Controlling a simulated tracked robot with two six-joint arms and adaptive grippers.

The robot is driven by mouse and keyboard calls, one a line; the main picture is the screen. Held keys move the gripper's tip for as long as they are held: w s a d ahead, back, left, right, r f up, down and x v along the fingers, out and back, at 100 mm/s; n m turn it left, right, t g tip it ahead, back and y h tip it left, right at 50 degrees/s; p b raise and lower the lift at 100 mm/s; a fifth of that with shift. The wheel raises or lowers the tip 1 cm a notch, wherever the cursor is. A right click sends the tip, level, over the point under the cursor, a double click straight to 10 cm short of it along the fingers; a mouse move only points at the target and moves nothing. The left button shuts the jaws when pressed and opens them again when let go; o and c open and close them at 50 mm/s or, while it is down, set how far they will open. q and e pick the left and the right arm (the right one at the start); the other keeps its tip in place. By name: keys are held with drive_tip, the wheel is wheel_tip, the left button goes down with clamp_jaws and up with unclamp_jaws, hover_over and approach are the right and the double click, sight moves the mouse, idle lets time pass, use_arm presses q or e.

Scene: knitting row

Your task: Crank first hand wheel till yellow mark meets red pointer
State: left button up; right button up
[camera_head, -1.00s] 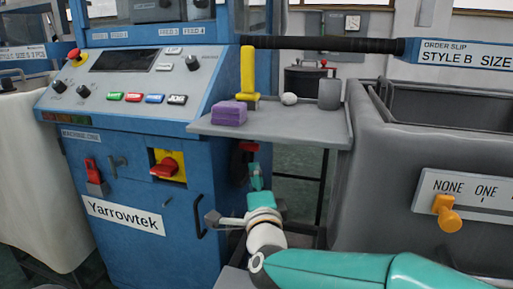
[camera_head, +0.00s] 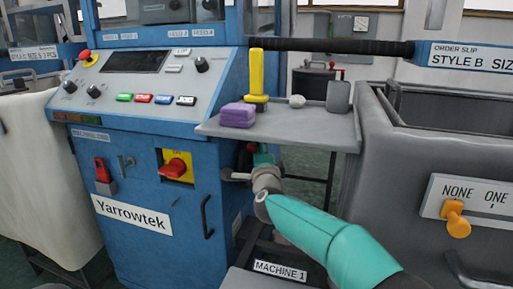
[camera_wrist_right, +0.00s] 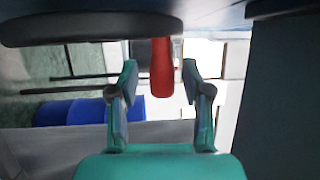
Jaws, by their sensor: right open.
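A red grip (camera_wrist_right: 162,68), apparently the hand wheel's crank handle, shows in the right wrist view between the two fingertips of my right gripper (camera_wrist_right: 160,78). The fingers are apart and the gripper is open, with gaps on both sides of the grip. A dark rounded rim (camera_wrist_right: 90,30), perhaps the hand wheel, spans the upper left of that view. In the head view my right gripper (camera_head: 262,158) is at the blue machine's right side, under the shelf and partly hidden. A small red part (camera_head: 250,147) shows beside it. I see no yellow mark or pointer on a wheel. My left gripper is out of view.
The blue machine (camera_head: 140,200) stands left, a grey bin (camera_head: 400,150) right. A "MACHINE 1" label (camera_head: 279,269) is low in front.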

drive_tip(key=shift+w+r, duration=0.1)
drive_tip(key=shift+w, duration=0.45)
clamp_jaws()
drive_tip(key=shift+a, duration=0.45)
drive_tip(key=shift+d, duration=0.2)
drive_tip(key=shift+a+f, duration=0.1)
drive_tip(key=shift+f, duration=0.2)
